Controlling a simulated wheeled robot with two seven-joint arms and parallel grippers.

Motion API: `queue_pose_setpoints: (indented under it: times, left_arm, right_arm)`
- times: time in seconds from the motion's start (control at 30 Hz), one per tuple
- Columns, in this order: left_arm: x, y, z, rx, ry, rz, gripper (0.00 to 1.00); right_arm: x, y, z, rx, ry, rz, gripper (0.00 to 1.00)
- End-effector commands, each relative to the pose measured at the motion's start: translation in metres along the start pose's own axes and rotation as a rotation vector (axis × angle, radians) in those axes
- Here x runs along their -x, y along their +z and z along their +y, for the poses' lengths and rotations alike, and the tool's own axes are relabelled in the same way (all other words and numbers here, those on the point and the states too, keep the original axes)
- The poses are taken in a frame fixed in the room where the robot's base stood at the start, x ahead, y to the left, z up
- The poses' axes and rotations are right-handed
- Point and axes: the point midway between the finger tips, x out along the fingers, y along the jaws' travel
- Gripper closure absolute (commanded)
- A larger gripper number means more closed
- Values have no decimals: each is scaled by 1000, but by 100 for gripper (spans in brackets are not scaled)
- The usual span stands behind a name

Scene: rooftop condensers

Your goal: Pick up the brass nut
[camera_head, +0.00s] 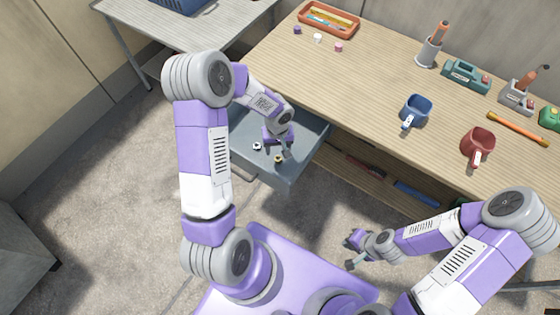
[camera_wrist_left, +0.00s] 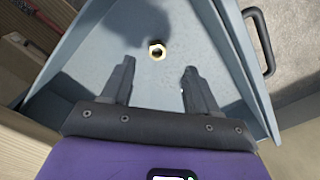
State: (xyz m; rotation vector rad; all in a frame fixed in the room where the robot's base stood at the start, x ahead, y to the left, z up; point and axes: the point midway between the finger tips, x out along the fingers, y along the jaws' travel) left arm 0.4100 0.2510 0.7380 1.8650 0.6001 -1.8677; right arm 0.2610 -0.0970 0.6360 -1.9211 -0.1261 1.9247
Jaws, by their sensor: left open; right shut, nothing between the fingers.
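The brass nut (camera_wrist_left: 157,50) lies flat on the floor of an open grey-blue drawer (camera_wrist_left: 90,60) in the left wrist view. My right gripper (camera_head: 352,252) is shut and empty, low in front of the bench.
The drawer juts out from under the wooden bench (camera_head: 350,90), its walls close around my left gripper. On the bench stand an orange tray (camera_head: 328,19), a blue mug (camera_head: 416,111), a red mug (camera_head: 478,146) and several tools. A lower shelf holds more items.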

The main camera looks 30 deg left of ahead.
Motion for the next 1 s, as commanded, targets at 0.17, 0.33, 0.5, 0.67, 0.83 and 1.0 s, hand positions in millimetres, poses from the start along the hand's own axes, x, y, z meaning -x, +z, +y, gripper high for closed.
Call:
queue_pose_setpoints:
  times: [0.17,0.33,0.5,0.67,0.83,1.0]
  left_arm:
    - [-19,0,0,0,0,-1,40]
    - [-36,0,0,0,0,-1,40]
    - [-60,-3,1,0,0,-3,40]
    - [-82,-4,2,0,1,-1,40]
    - [-88,-5,2,0,1,0,40]
    - [-88,-5,2,0,1,0,40]
  right_arm:
    - [-15,-1,5,0,0,1,100]
    - [-20,-1,7,0,0,1,100]
    - [-29,-2,11,0,0,1,100]
    - [-37,-2,14,0,0,1,100]
    - [-38,-2,14,0,0,1,100]
    - [-37,-2,14,0,0,1,100]
